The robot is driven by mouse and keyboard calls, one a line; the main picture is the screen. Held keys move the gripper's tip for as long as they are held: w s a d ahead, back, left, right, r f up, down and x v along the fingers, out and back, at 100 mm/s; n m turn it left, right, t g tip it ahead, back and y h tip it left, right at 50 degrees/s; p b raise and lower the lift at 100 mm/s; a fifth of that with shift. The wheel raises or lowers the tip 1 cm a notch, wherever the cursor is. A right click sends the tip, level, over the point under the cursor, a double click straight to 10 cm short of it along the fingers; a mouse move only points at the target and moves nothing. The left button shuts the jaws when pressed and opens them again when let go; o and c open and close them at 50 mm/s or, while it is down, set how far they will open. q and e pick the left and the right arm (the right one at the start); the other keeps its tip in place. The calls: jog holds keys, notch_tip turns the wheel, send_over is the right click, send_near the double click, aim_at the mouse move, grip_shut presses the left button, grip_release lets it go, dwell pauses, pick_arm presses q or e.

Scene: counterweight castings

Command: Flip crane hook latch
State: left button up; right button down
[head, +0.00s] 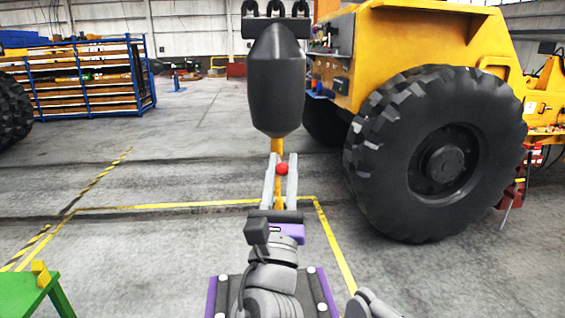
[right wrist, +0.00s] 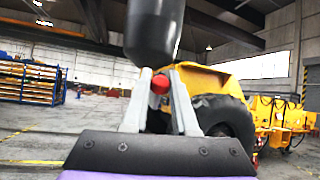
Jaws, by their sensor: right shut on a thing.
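A dark, rounded crane hook block (head: 276,85) hangs upright in the middle of the head view. Its lower end also shows in the right wrist view (right wrist: 152,30). A narrow yellow-orange latch (head: 277,147) extends down from its bottom, with a red ball (head: 283,169) near its lower end. My right gripper (head: 282,161) comes up from below and is shut on the red ball. In the right wrist view its two grey fingers stand on either side of the ball (right wrist: 159,84). The fingers partly hide the latch. My left gripper is not in view.
A dark bar with several loops (head: 276,26) is above the block. A yellow vehicle with a large black tyre (head: 436,155) stands at right. A blue rack (head: 80,80) is at the back left, and a green stand (head: 28,292) at the lower left. The floor between is clear.

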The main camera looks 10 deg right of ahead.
jog(key=shift+f, duration=0.1)
dwell(0.4)
jog(key=c, duration=0.7)
grip_release()
jog(key=b+v, duration=0.1)
jog(key=v, duration=1)
jog(key=shift+w, duration=0.15)
